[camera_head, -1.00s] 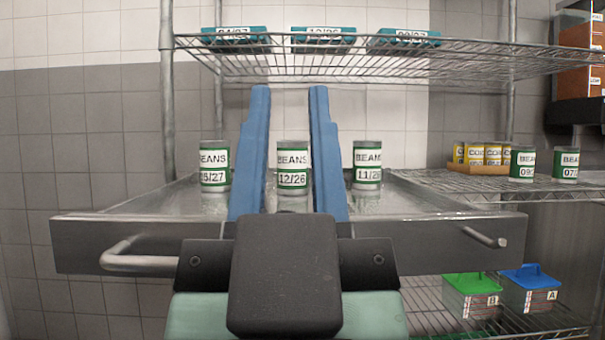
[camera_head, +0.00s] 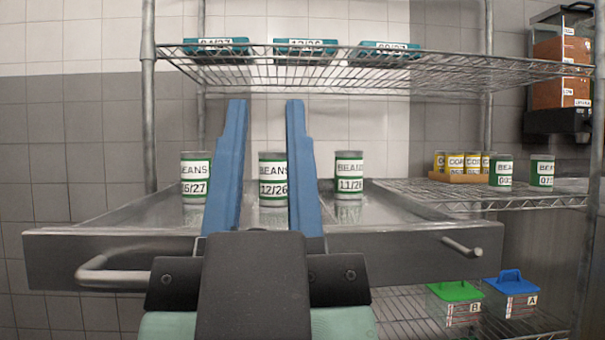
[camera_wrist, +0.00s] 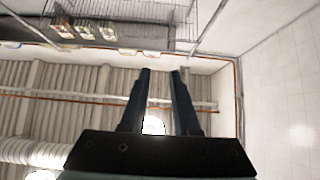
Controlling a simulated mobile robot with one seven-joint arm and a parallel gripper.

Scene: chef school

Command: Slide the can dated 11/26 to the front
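The can dated 11/26 (camera_head: 348,174) is a white and green BEANS can standing upright on a metal tray (camera_head: 400,243), right of my gripper's right finger. The can dated 12/26 (camera_head: 273,180) shows between my two blue fingers in the head view. The can labelled 15/27 or similar (camera_head: 194,178) stands at the left, partly hidden by the left finger. My gripper (camera_head: 268,103) is open, with its fingers apart and pointing up in the picture. In the wrist view my gripper (camera_wrist: 160,71) is open with nothing between its tips; that view faces the ceiling.
A wire shelf (camera_head: 440,66) with several teal containers (camera_head: 305,48) hangs above the cans. At the right, more cans (camera_head: 501,172) stand beside yellow cans in a box. Green-lidded (camera_head: 455,303) and blue-lidded (camera_head: 511,294) bins sit below. The tray has handles in front.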

